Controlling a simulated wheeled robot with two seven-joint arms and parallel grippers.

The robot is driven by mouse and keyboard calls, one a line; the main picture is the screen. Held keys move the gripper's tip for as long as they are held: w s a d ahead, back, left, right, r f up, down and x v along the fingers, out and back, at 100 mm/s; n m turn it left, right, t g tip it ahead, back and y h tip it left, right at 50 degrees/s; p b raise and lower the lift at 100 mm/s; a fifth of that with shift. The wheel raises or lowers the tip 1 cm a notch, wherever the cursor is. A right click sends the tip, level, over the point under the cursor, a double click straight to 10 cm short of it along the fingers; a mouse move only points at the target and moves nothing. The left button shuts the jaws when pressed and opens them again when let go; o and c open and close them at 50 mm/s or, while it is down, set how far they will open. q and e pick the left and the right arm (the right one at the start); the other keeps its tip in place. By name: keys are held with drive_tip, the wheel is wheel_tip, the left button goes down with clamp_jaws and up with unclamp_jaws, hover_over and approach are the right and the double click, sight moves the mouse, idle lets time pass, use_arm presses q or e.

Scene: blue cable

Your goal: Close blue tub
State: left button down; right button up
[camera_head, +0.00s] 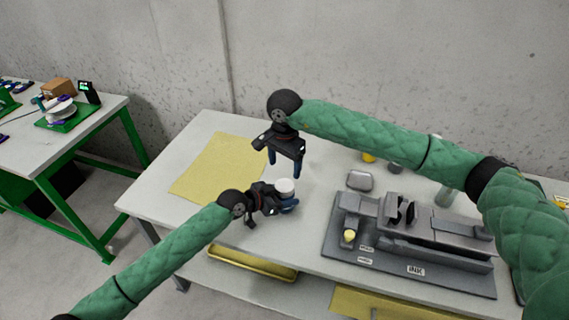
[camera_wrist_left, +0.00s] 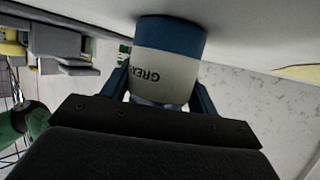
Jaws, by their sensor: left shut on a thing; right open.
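The tub (camera_wrist_left: 168,62) is a cylinder with a blue lower band and a white label with dark lettering in the left wrist view. In the head view its white upper part (camera_head: 286,187) shows near the front of the table; I cannot tell whether a lid is on it. My left gripper (camera_head: 284,202) is shut around the tub's side, coming from the left, and hides part of it. The tub seems upright on the table. My right gripper (camera_head: 284,164) is open and empty, pointing down above and behind the tub. No separate lid is clearly visible.
A yellow mat (camera_head: 215,165) lies left on the white table (camera_head: 190,222). A grey fixture (camera_head: 410,245) with a yellow-topped part (camera_head: 349,237) stands right. A silver box (camera_head: 360,180) and small containers (camera_head: 395,167) are behind. A yellow tray (camera_head: 250,264) is on the lower shelf.

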sight(285, 185)
drive_tip(key=n, duration=0.4)
idle(0.4)
drive_tip(key=shift+f, duration=4.05)
drive_tip(key=c, duration=1)
